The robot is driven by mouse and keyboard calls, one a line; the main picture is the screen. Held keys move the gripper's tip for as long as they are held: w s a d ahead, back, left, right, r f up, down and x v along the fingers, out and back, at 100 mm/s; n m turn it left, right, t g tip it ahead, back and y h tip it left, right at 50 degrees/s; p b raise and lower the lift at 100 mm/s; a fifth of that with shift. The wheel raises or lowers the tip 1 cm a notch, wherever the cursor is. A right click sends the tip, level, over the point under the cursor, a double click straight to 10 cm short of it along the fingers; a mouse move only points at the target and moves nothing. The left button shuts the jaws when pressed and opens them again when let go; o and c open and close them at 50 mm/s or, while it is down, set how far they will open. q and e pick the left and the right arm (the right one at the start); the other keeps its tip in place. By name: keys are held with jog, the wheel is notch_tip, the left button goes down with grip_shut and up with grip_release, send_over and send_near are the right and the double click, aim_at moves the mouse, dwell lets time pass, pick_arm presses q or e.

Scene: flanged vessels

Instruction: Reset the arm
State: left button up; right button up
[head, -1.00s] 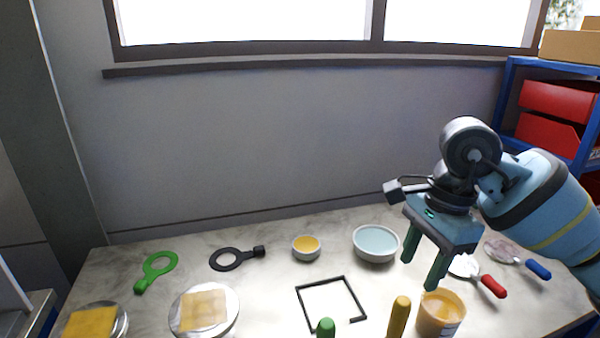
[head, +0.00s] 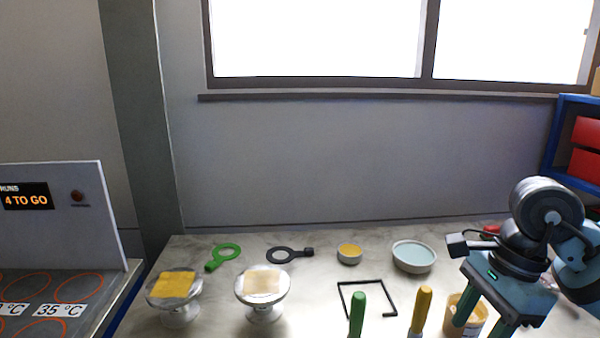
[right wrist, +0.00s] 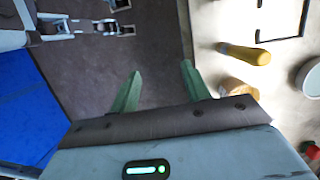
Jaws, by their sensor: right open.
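My right arm comes in from the right in the head view. Its gripper (head: 484,318) is open and appears in front of an orange-filled jar (head: 460,300), partly covering it. In the right wrist view the gripper's green fingers (right wrist: 161,70) are apart with nothing between them. They show against the dark floor (right wrist: 90,75), beside the table edge. My left gripper is not visible in the head view.
The table (head: 215,300) holds a green-handled tool (head: 357,315), a yellow-handled tool (head: 421,312), a black frame (head: 341,300), a pale blue bowl (head: 414,258), a small yellow-filled bowl (head: 349,256), ring tools and two stands with square pads. A panel (head: 60,215) reads "4 TO GO".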

jog(key=s+a+f+m+g+y, duration=0.2)
jog(key=a+m+y, duration=0.1)
jog(key=a+y, duration=0.5)
jog(key=s+a+f+m+g+y, duration=0.25)
jog(key=a+y, duration=0.35)
jog(key=a, duration=0.4)
jog(key=w+d+f+n+t+h, duration=0.1)
jog(key=d+f+n+t+h, duration=0.2)
jog(key=f+n+t, duration=0.65)
jog(key=w+d+f+n+t+h, duration=0.15)
jog(key=n+t, duration=0.35)
jog(key=n, duration=0.9)
jog(key=d+f+n+t+h, duration=0.35)
jog(key=f+n+t, duration=0.35)
jog(key=n, duration=0.5)
jog(key=s+d+f+m+g+h, duration=0.2)
jog(key=s+f+m+g+h, duration=0.1)
jog(key=s+f, duration=0.6)
jog(key=s+d+f+m+g+h, duration=0.3)
jog(key=s+f+m+g, duration=0.1)
jog(key=s+f+m, duration=0.4)
notch_tip(320, 180, down, 2)
jog(key=s, duration=0.2)
jog(key=shift+s+f+g+h+p, duration=0.15)
jog(key=shift+s+g+h+p, duration=0.15)
jog(key=shift+s+g+h, duration=0.1)
